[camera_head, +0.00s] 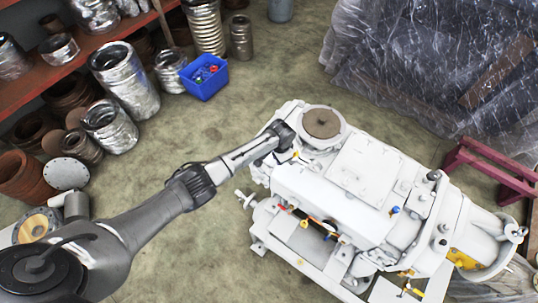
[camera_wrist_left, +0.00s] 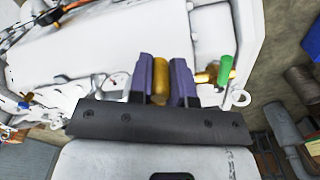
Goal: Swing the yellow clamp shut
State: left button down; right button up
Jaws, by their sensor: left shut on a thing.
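The white screw vacuum machine (camera_head: 330,190) lies across the middle and right of the head view. My left arm reaches in from the left, and its gripper (camera_head: 285,138) is at the machine's upper-left end, beside the round brown port. In the left wrist view the two purple fingers of my left gripper (camera_wrist_left: 161,75) are closed on the yellow clamp (camera_wrist_left: 160,68), which stands between them. The fingers hide its sides and the palm hides its lower end. My right gripper is in neither view.
A green handle (camera_wrist_left: 225,70) on a brass fitting sits just right of the fingers in the left wrist view. A blue bin (camera_head: 205,77) stands on the floor beyond the arm, near shelves of metal parts. Floor left of the machine is clear.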

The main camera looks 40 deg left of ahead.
pick_arm(q)
jog(key=shift+d+n, duration=0.1)
jog(key=shift+n, duration=0.2)
dwell(0.4)
jog(key=c, duration=1.1)
grip_release()
jog(key=shift+o, duration=0.2)
notch_tip(320, 180, up, 14)
jog(key=shift+f, duration=0.1)
